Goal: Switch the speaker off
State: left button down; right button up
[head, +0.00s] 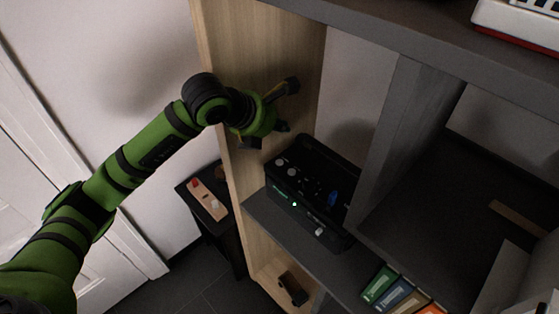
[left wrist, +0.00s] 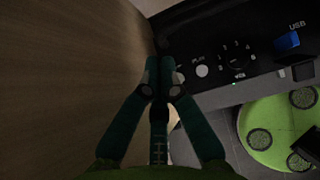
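The black speaker (head: 312,190) stands on a dark shelf of the tall unit, with knobs, a blue part and a small lit green light on it. In the left wrist view its panel (left wrist: 262,65) fills the upper right, with a dial, a PLAY button and a blue USB port. My left gripper (head: 278,120) is above and behind the speaker's left end, near the wooden side panel, apart from the speaker in the head view. In the left wrist view its fingers (left wrist: 164,72) converge with nothing seen between them. My right gripper is out of view.
The wooden side panel (head: 232,150) is close beside my left gripper. A dark upright divider (head: 405,125) stands right of the speaker. Colored binders (head: 393,293) sit below. A small black stand (head: 215,228) with a red-buttoned box (head: 208,199) is left of the unit.

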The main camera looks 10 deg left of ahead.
aim_at(278, 164)
pick_arm(q)
jog(key=shift+a, duration=0.2)
jog(key=shift+f, duration=0.15)
notch_tip(278, 164, down, 8)
jog(key=b, duration=0.5)
jog(key=shift+w+f+b, duration=0.1)
jog(key=shift+f+b, duration=0.25)
dwell(1.2)
jog(key=shift+f+b, duration=0.35)
jog(key=shift+b, duration=0.2)
